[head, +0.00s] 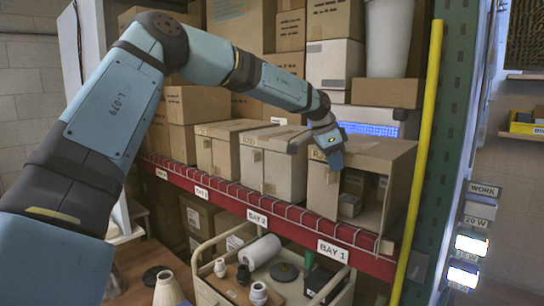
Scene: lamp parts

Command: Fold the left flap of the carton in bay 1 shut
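The carton (384,153) in bay 1 is a brown box on the shelf, above the BAY 1 label. Its front is open and small boxes (350,204) show inside. A tan panel (321,191), which looks like the left flap, stands at the left side of the opening. How far it is turned is hard to tell. My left gripper (334,157) is at the upper left corner of the carton, close to the top of this panel. Whether it touches is unclear. Its fingers are small and dark, and their opening cannot be made out. My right gripper is not in view.
Closed cartons (270,165) stand left of bay 1, with stacked boxes behind. A yellow pole (428,130) and green upright (455,120) bound the right side. Below the red shelf beam (270,212) is a cart (225,285) with lamp parts and a white roll (259,252).

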